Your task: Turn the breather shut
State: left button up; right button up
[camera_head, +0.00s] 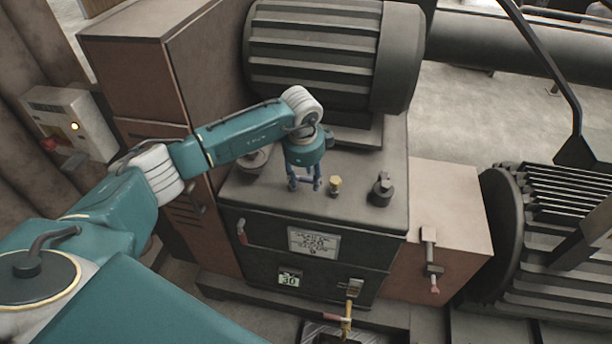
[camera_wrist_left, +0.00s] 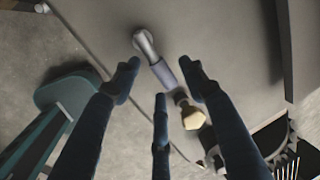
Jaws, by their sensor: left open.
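A small brass fitting with a yellowish top (camera_head: 335,185) stands upright on the dark cabinet's top (camera_head: 262,196). I take it for the breather, though no label on it can be read. In the left wrist view a brass hexagonal piece (camera_wrist_left: 193,117) shows beside a finger, close to a silver-ended grey rod (camera_wrist_left: 148,45). I cannot tell whether rod and brass piece are joined. My left gripper (camera_head: 304,186) points down over the cabinet top, just left of the brass fitting. Its blue fingers are spread, with nothing visibly held. My right gripper is not in view.
A large ribbed motor (camera_head: 315,55) stands behind my left gripper. A dark capped fitting (camera_head: 381,190) stands to the right on the cabinet top.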

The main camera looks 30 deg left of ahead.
pick_arm(q)
grip_shut()
